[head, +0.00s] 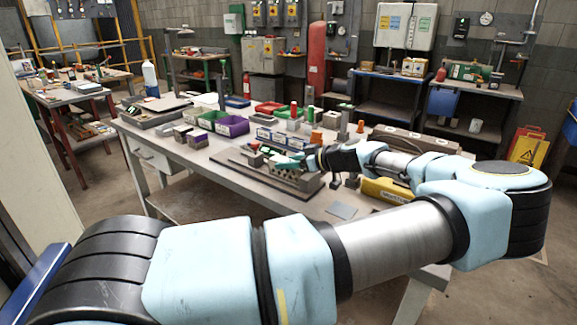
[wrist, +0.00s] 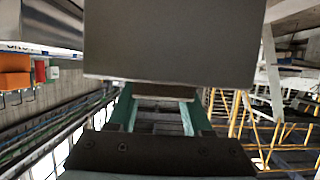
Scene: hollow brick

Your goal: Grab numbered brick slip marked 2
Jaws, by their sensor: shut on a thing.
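My gripper (head: 288,163) reaches over the workbench, low over a dark fixture plate (head: 228,160) with grey blocks on it. In the wrist view the two green fingers of my gripper (wrist: 162,97) are shut on a grey block (wrist: 170,42), which fills the top middle of that view. No number shows on its visible face, so I cannot tell whether it is the slip marked 2. In the head view the fingers hide part of the fixture, and the held block cannot be made out clearly.
An orange object (head: 316,137) stands behind my gripper.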

